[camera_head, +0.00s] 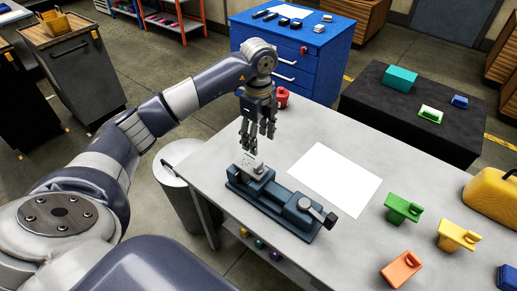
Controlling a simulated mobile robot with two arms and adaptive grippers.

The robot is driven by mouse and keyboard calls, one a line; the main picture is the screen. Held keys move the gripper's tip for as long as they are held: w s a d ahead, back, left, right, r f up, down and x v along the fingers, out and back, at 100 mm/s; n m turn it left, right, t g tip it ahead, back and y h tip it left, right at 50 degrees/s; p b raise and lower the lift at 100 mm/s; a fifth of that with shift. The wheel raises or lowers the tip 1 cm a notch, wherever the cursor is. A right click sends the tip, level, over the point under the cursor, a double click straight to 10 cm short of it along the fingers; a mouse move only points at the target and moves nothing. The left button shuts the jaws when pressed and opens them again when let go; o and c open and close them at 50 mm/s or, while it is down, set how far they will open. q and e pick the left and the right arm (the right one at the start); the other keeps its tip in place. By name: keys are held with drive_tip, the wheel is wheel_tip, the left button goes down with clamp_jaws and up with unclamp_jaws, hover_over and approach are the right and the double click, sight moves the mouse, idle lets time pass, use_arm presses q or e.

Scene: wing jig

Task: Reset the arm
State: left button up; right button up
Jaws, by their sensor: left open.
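My left arm (190,98) reaches in from the left, over the edge of the grey table. A small light grey piece (251,165) sits on the left end of the jig, just below the fingertips. I cannot tell whether the fingers touch it. My right gripper is not in view.
A white sheet (334,179) lies right of the jig. Green (403,208), yellow (456,235) and orange (401,269) pieces and a yellow case (493,197) stand at the right. A red can (282,98) is behind the gripper. A bin (182,185) stands beside the table (350,250).

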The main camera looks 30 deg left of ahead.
use_arm(q)
drive_tip(key=shift+r, duration=0.85)
drive_tip(key=shift+f, duration=0.1)
